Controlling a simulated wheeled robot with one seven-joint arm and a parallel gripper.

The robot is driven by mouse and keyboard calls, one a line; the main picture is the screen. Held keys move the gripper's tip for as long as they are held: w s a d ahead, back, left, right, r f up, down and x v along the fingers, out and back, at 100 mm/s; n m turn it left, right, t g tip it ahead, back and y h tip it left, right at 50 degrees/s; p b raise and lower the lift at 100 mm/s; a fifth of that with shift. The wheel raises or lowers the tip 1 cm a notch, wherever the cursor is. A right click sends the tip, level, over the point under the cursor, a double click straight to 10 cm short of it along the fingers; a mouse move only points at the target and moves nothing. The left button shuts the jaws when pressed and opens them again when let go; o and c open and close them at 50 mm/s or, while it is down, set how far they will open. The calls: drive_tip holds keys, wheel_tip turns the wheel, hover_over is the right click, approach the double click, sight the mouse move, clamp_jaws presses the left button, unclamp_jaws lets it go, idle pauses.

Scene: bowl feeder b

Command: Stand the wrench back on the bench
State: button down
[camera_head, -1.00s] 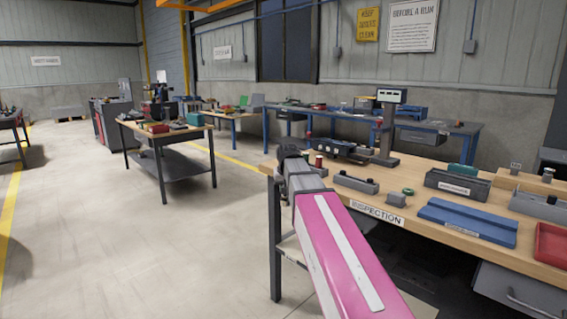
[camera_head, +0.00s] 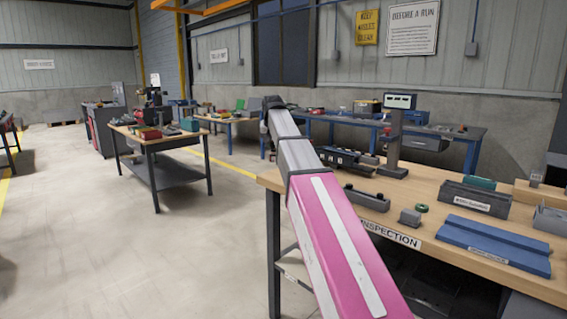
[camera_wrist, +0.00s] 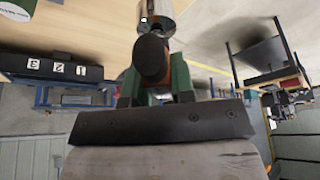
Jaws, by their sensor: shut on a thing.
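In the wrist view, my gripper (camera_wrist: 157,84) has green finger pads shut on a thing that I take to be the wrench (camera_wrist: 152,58). Its dark rounded end faces the camera, and a shiny metal part shows beyond it. The rest of it is cut off by the picture's top edge or hidden. In the head view, my raised arm hides the gripper and the wrench. The wooden bench (camera_head: 441,186) marked "INSPECTION" is at the right. My arm's far end shows above and beyond its left end.
On the bench stand a black block numbered 1 to 3 (camera_wrist: 55,68), a gauge stand (camera_head: 394,140), a grey tray (camera_head: 473,198) and a blue plate (camera_head: 494,245). Another workbench (camera_head: 153,141) stands at the left. The floor (camera_head: 110,240) between is clear.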

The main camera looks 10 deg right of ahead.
drive_tip(key=shift+w+d+f, duration=0.8)
drive_tip(key=shift+d+f, duration=0.05)
drive_tip(key=shift+f, duration=0.55)
drive_tip(key=shift+w+d+f, duration=0.75)
drive_tip(key=shift+d+f, duration=0.15)
drive_tip(key=shift+f, duration=0.45)
drive_tip(key=shift+w+d+f, duration=0.8)
drive_tip(key=shift+d+f, duration=0.05)
drive_tip(key=shift+f, duration=0.55)
drive_tip(key=c, duration=1)
unclamp_jaws()
drive_tip(key=shift+f, duration=0.1)
drive_tip(key=shift+o, duration=0.2)
drive_tip(key=v, duration=1.2)
drive_tip(key=shift+w, duration=0.1)
